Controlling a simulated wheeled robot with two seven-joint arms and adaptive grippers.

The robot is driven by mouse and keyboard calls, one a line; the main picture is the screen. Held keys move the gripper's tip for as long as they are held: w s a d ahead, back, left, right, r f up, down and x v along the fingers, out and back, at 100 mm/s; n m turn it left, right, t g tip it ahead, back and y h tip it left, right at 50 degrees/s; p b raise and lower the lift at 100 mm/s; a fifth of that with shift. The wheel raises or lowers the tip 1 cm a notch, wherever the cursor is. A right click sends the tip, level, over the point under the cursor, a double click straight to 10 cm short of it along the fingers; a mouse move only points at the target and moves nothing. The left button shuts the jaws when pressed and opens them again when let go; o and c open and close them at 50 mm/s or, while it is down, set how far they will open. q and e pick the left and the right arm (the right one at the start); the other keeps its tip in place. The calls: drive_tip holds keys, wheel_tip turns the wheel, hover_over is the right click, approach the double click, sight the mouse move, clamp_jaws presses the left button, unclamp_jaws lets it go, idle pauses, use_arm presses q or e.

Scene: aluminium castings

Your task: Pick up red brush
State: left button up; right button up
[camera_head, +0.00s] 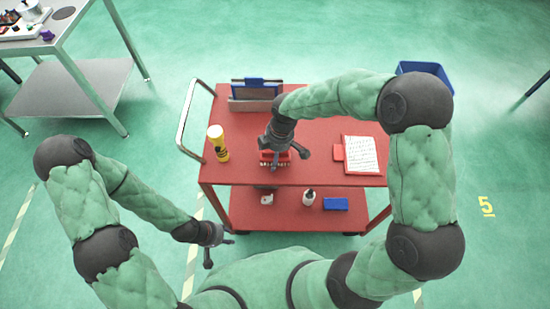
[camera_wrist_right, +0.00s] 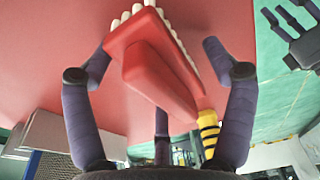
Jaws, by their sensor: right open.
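The red brush (camera_head: 266,157) lies on the red top of the cart (camera_head: 320,128), near its front edge, with pale bristles along its edge. In the right wrist view the brush (camera_wrist_right: 155,75) shows a red body and handle, with white bristle tufts at the top. My right gripper (camera_head: 284,156) is over the brush, partly hiding it. Its fingers stand spread on both sides of the brush, with visible gaps. My left gripper (camera_head: 222,252) is low in front of the cart's left side, fingers spread and empty. It also shows in the right wrist view (camera_wrist_right: 290,30).
A yellow bottle (camera_head: 217,143) stands at the cart's left edge. A grey holder with blue parts (camera_head: 255,95) is at the back. A written sheet on a red clipboard (camera_head: 361,155) lies to the right. The lower shelf (camera_head: 285,215) holds small items.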

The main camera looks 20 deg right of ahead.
drive_tip(key=c, duration=1.4)
drive_tip(key=shift+r, duration=0.1)
drive_tip(key=shift+w+r, duration=0.1)
drive_tip(key=shift+r, duration=0.35)
wheel_tip(320, 180, up, 2)
drive_tip(key=shift+r+p, duration=0.1)
drive_tip(key=shift+p, duration=0.5)
drive_tip(key=s+a+r+p, duration=0.1)
drive_tip(key=s+a+r, duration=0.1)
drive_tip(key=s+r, duration=0.1)
drive_tip(key=s+a+r+p, duration=0.2)
drive_tip(key=s+r, duration=0.1)
drive_tip(key=s, duration=0.2)
drive_tip(key=s+a+r+p, duration=0.1)
drive_tip(key=s+a+r, duration=0.1)
drive_tip(key=s+r, duration=0.2)
drive_tip(key=shift+s+p, duration=0.35)
drive_tip(key=shift+f, duration=0.1)
